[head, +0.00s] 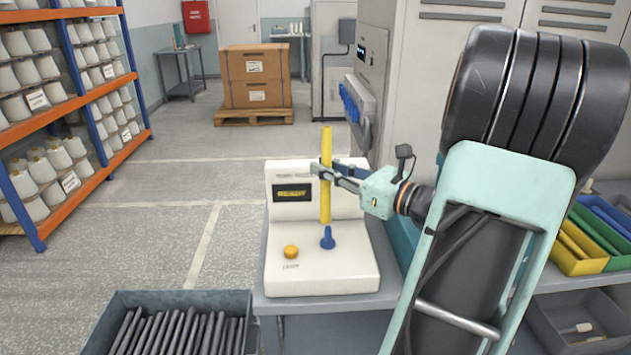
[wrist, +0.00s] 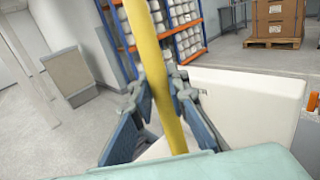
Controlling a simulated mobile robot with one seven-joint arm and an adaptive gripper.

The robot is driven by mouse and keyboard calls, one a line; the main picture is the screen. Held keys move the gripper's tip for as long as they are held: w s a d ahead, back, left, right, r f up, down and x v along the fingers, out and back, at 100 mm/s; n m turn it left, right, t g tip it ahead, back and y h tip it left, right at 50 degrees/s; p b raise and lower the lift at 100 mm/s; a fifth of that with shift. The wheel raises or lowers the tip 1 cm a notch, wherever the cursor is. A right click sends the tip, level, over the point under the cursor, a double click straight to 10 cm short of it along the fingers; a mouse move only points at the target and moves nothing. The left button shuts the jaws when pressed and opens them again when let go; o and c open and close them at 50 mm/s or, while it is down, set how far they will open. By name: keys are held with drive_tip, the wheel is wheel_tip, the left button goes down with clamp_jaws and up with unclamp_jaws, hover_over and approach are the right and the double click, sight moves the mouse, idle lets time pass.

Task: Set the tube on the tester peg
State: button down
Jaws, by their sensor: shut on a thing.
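A yellow tube (head: 326,145) stands upright in my gripper (head: 325,172), which is shut on it around its middle. The tube also shows in the wrist view (wrist: 153,70), between the two fingers of my gripper (wrist: 163,105). The blue tester peg (head: 327,238) stands on the flat base of the white tester (head: 350,272). In the head view the tube's lower end appears just above the peg's top. I cannot tell whether they touch or whether the tube is exactly over the peg in depth. The peg is hidden in the wrist view.
The tester has a display (head: 292,192) and an orange button (head: 291,252). A grey bin (head: 180,300) of dark rods stands at front left. Bins with yellow and green tubes (head: 578,250) stand at right. A shelf of bobbins (head: 70,115) lines the left wall.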

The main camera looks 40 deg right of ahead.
sight(329, 194)
drive_tip(key=shift+d+h, duration=0.3)
drive_tip(key=shift+d, duration=0.05)
wheel_tip(329, 194, down, 6)
drive_tip(key=b, duration=0.5)
drive_tip(key=shift+s+r+b, duration=0.1)
drive_tip(key=shift+r+b, duration=0.1)
drive_tip(key=shift+b, duration=0.2)
drive_tip(key=shift+r+p, duration=0.1)
drive_tip(key=shift+p, duration=0.5)
idle(0.4)
drive_tip(key=shift+f+b, duration=0.4)
drive_tip(key=shift+f, duration=0.2)
idle(0.4)
drive_tip(key=c, duration=2.3)
unclamp_jaws()
drive_tip(key=shift+c, duration=0.2)
drive_tip(key=shift+o, duration=0.9)
